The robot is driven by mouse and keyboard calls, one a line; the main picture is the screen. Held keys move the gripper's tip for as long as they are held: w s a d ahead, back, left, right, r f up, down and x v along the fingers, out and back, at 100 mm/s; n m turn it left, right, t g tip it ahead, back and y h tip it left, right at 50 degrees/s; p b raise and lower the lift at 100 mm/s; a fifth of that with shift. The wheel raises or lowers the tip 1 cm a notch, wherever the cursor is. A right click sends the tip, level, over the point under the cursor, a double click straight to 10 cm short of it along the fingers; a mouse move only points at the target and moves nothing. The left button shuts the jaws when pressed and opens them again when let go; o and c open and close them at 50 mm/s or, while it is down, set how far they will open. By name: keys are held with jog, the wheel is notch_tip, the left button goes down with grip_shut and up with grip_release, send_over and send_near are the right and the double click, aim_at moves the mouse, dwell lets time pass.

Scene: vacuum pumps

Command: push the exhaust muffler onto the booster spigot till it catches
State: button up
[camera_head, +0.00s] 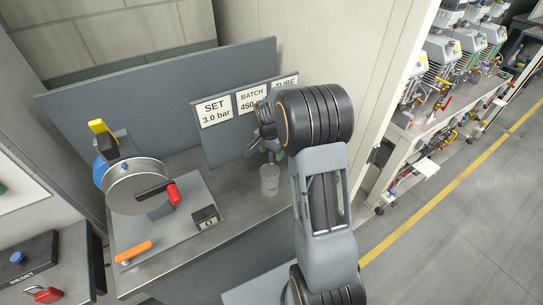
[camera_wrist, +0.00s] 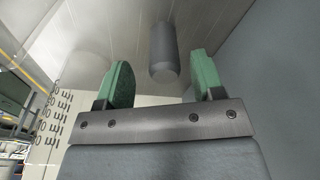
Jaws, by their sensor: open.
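In the wrist view, my gripper (camera_wrist: 160,80) has two green pads standing wide apart, with nothing held between them. A plain grey cylinder (camera_wrist: 163,52) shows beyond the pads, nearer the right one; a gap to the pads cannot be judged. In the head view, my gripper (camera_head: 265,148) is small and partly hidden by my wrist, just above a pale grey cup-shaped cylinder (camera_head: 269,180) standing on the bench. I cannot tell whether either cylinder is the exhaust muffler. The booster spigot cannot be made out in either view.
A drum-shaped device (camera_head: 138,188) with a red-handled crank stands at left on a grey plate, beside an orange handle (camera_head: 134,252) and a small black box (camera_head: 205,218). Shelves of pumps (camera_head: 440,85) are at far right.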

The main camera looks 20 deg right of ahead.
aim_at(272, 157)
jog(key=shift+w+d+f+p, duration=0.15)
jog(key=shift+w+f+p, duration=0.1)
jog(key=shift+f, duration=0.8)
jog(key=shift+w+d+f+p, duration=0.1)
jog(key=shift+f+p, duration=0.1)
jog(key=shift+f, duration=0.85)
jog(key=shift+c, duration=0.3)
jog(key=c, duration=0.9)
